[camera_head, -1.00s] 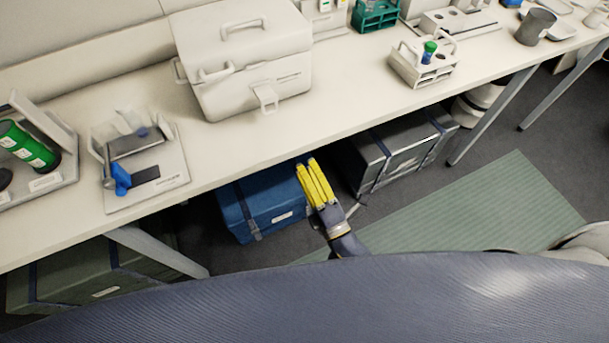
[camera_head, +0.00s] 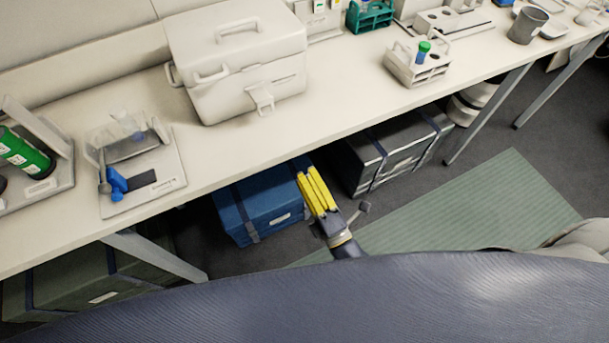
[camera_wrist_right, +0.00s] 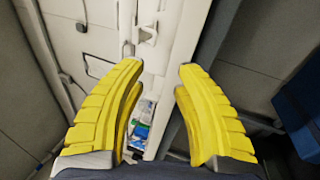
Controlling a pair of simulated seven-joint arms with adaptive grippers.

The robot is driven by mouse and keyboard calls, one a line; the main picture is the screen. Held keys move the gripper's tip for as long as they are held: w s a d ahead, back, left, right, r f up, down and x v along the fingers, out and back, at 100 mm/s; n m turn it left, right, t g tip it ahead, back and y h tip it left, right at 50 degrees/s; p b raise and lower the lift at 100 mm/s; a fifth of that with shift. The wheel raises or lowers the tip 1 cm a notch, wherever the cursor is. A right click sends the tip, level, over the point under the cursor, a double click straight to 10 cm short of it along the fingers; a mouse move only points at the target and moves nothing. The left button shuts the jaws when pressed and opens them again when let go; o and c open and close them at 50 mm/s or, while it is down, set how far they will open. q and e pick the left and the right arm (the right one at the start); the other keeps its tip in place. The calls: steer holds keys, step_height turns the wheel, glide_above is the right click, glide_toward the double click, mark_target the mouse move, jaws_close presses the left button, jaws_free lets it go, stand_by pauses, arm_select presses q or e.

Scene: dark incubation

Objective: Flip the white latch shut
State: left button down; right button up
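A white lidded box (camera_head: 238,62) stands on the bench in the head view. Its white latch (camera_head: 262,98) juts out from the right part of the front face. In the right wrist view, a white latch-like part (camera_wrist_right: 147,33) shows beyond the fingertips on a pale surface. My right gripper (camera_head: 308,175) has yellow fingers and is below and right of the latch, in front of the bench edge and apart from the box. The right wrist view shows its fingers (camera_wrist_right: 162,68) spread with nothing between them. My left gripper is out of view.
A tray with a blue-handled item (camera_head: 118,180) lies left of the box. A white tube rack (camera_head: 418,64) stands to the right. The bench (camera_head: 250,145) is bare in front of the box. A blue crate (camera_head: 262,205) and dark case (camera_head: 395,155) sit below.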

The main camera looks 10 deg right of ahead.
steer(key=v, duration=0.7)
steer(key=shift+s, duration=0.2)
steer(key=shift+a, duration=0.1)
